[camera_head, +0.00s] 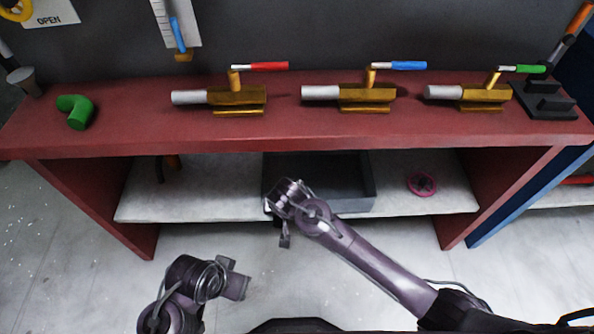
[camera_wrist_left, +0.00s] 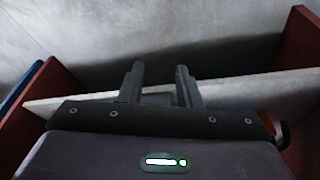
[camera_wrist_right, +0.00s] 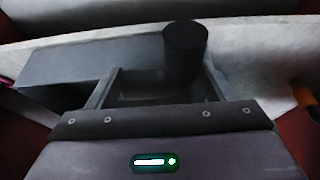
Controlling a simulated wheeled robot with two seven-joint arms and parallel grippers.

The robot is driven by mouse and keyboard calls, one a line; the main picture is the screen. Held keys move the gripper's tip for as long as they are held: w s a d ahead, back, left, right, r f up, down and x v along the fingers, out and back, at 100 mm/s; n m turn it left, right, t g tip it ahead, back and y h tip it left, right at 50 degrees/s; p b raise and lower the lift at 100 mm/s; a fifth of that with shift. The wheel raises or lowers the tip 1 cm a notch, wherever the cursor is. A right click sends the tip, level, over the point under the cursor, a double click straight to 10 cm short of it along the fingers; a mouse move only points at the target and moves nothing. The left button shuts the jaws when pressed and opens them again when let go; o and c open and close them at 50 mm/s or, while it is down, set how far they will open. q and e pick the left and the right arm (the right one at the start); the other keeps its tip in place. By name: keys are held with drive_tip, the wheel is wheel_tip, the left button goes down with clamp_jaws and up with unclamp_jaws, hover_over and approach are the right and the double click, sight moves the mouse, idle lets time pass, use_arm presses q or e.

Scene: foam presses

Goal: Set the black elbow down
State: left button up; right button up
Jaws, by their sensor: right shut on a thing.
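The black elbow (camera_wrist_right: 185,45) is between the fingers of my right gripper (camera_wrist_right: 162,80) in the right wrist view, its round end pointing up. My right gripper is shut on it, close to the shelf and beside the dark grey tray (camera_wrist_right: 70,78). In the head view my right wrist covers the tray's left end, and the elbow cannot be made out clearly. I cannot tell whether the elbow touches the shelf. My left gripper (camera_wrist_left: 160,80) is open and empty, facing the shelf; in the head view it is low at the left (camera_head: 235,280).
The pale shelf (camera_head: 225,200) under the red bench (camera_head: 330,130) has free room left of the tray. A pink ring (camera_head: 421,184) lies right of it. A green elbow (camera_head: 75,112) and three gold presses (camera_head: 240,97) stand on the bench, whose front edge overhangs the shelf.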

use_arm(q)
drive_tip(key=w+d+t+h+b, duration=0.2)
drive_tip(key=d+t+b, duration=0.1)
drive_tip(key=d+b, duration=0.15)
use_arm(e)
drive_tip(key=w+f, duration=0.1)
drive_tip(key=w, duration=0.3)
drive_tip(key=w+f, duration=0.1)
drive_tip(key=w, duration=0.4)
drive_tip(key=w+f+b, duration=0.1)
drive_tip(key=w, duration=0.4)
drive_tip(key=shift+w+f, duration=0.1)
drive_tip(key=shift+f, duration=0.15)
use_arm(q)
drive_tip(key=w+d+r+t+h, duration=0.2)
drive_tip(key=w+r+t, duration=0.4)
drive_tip(key=w+r, duration=0.3)
drive_tip(key=shift+d+r+m, duration=0.3)
drive_tip(key=shift+r, duration=0.15)
drive_tip(key=shift+r, duration=0.1)
